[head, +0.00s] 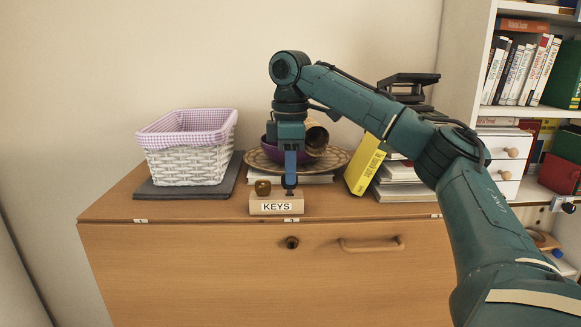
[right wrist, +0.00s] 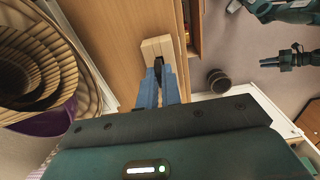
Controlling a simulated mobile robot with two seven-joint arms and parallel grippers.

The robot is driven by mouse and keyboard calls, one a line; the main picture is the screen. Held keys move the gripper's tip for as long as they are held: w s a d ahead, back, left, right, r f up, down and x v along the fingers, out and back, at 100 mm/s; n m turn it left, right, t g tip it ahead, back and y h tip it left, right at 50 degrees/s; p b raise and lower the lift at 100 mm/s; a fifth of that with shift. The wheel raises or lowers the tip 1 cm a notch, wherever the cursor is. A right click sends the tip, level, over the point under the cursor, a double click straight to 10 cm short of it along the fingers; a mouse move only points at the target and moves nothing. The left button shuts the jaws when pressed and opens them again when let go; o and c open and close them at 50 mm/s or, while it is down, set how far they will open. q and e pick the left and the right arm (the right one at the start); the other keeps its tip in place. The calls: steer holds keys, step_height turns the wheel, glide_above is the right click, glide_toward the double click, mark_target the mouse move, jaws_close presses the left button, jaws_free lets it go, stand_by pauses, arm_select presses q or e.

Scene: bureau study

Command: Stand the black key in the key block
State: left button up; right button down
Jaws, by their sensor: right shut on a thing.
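The key block (head: 277,207) is a small pale wooden block labelled KEYS near the front edge of the bureau top. It also shows in the right wrist view (right wrist: 156,47). My right gripper (head: 290,170) points down over the block's right part, its blue fingers shut on the black key (head: 290,187). The key's dark lower end is at the block's top; I cannot tell how deep it sits. In the right wrist view the key (right wrist: 158,70) shows dark between the fingertips. My left gripper (right wrist: 289,57) seems to show at the right of that view, its jaws unclear.
A brass-coloured piece (head: 262,187) stands at the block's left end. Behind are a round woven tray (head: 337,158) and a purple bowl (head: 268,148). A white basket (head: 187,160) is left, a yellow book (head: 364,165) right. The bureau's front left is clear.

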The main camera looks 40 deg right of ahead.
steer(key=shift+f, duration=0.5)
stand_by(0.3)
steer(key=c, duration=1.6)
jaws_free()
steer(key=shift+o, duration=0.4)
steer(key=o, duration=0.5)
steer(key=shift+r, duration=4.05)
